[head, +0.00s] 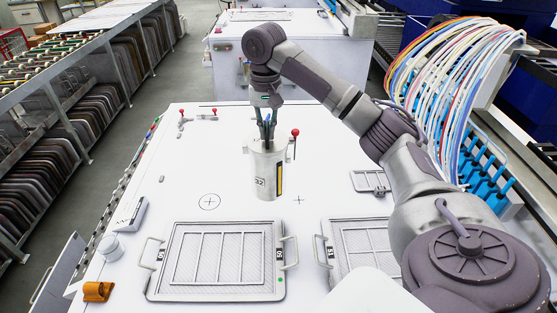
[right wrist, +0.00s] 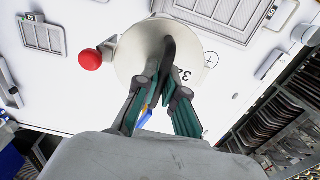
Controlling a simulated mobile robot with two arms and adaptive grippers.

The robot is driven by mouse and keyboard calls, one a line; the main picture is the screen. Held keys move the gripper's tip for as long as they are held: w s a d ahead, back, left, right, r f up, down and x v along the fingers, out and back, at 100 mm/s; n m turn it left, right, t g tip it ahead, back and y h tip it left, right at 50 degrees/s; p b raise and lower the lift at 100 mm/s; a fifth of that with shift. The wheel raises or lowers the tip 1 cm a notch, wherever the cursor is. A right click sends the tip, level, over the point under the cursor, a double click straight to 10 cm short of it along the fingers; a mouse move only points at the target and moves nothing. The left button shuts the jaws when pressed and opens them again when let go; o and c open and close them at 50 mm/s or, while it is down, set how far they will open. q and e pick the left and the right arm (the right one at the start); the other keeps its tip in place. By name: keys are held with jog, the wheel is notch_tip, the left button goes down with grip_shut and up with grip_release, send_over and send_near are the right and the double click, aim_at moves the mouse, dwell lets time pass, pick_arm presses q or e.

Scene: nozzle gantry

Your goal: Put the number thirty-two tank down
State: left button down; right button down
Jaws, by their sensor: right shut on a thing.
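The number thirty-two tank (head: 266,178) is a pale metal cylinder with a "32" label and a yellow-and-black strip on its side. It is upright over the white table top (head: 230,140), near the middle. I cannot tell whether its base touches the surface. My right gripper (head: 266,140) comes down from above and is shut on the tank's top. My left gripper is in neither view.
A red-knobbed lever (head: 295,133) stands close beside the tank. A circled cross (head: 209,202) and a plain cross (head: 299,200) mark the table. Framed mesh screens (head: 164,290) lie in front. An orange block (head: 97,291) and grey cup (head: 110,247) sit at left.

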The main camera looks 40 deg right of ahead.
jog(key=shift+w+d, duration=0.2)
jog(key=shift+d, duration=0.05)
jog(key=w+d+f+p, duration=0.5)
jog(key=d+f, duration=0.4)
jog(key=f, duration=0.1)
jog(key=shift+w+d+f, duration=0.25)
jog(key=shift+w+f, duration=0.15)
jog(key=c, duration=1.6)
grip_release()
jog(key=shift+s+f, duration=0.15)
jog(key=shift+c, duration=0.2)
jog(key=o, duration=0.4)
jog(key=shift+s+a, duration=0.1)
jog(key=shift+c, duration=0.2)
